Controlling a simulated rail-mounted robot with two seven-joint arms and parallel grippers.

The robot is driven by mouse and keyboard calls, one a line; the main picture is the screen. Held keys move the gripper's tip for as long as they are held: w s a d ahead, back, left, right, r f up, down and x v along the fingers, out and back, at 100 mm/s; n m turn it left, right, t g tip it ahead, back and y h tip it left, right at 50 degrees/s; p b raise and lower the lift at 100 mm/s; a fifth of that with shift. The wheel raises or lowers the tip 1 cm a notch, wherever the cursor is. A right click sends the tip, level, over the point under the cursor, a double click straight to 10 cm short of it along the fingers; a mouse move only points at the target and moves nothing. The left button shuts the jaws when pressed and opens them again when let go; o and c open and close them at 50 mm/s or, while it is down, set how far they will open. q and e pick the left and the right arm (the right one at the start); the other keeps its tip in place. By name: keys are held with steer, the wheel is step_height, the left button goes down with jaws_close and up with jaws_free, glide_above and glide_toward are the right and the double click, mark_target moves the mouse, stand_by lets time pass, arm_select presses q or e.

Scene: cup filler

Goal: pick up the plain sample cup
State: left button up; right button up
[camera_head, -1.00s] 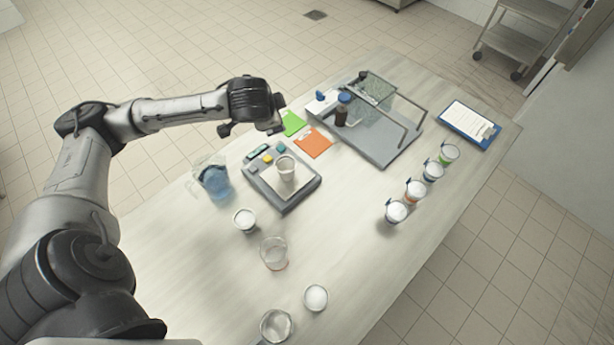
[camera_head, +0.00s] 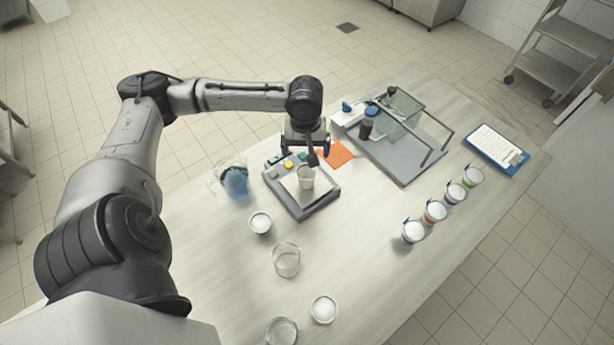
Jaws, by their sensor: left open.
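A plain pale cup (camera_head: 306,178) stands upright on the plate of a grey scale (camera_head: 322,205) with coloured buttons, near the middle of the camera_head view. My left gripper (camera_head: 308,160) hangs over the back of the scale, pointing down, with its fingers just above and behind the cup's rim. It is open and holds nothing. From this angle I cannot tell whether a finger touches the cup. My right gripper is out of view.
A jug of blue liquid (camera_head: 235,182) stands left of the scale. A white-filled cup (camera_head: 260,223), a clear beaker (camera_head: 286,260) and a white round container (camera_head: 323,309) are in front. A grey tray with a frame (camera_head: 408,172) stands behind.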

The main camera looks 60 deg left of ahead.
mark_target(307, 172)
arm_select(q)
step_height(307, 172, down, 7)
steer(key=shift+f+b, duration=0.1)
steer(key=shift+b, duration=0.4)
steer(key=shift+d+f+b, duration=0.15)
steer(key=shift+f+b, duration=0.4)
steer(key=shift+f, duration=2.05)
steer(key=shift+c, duration=0.4)
steer(key=c, duration=0.9)
steer(key=shift+c, duration=0.2)
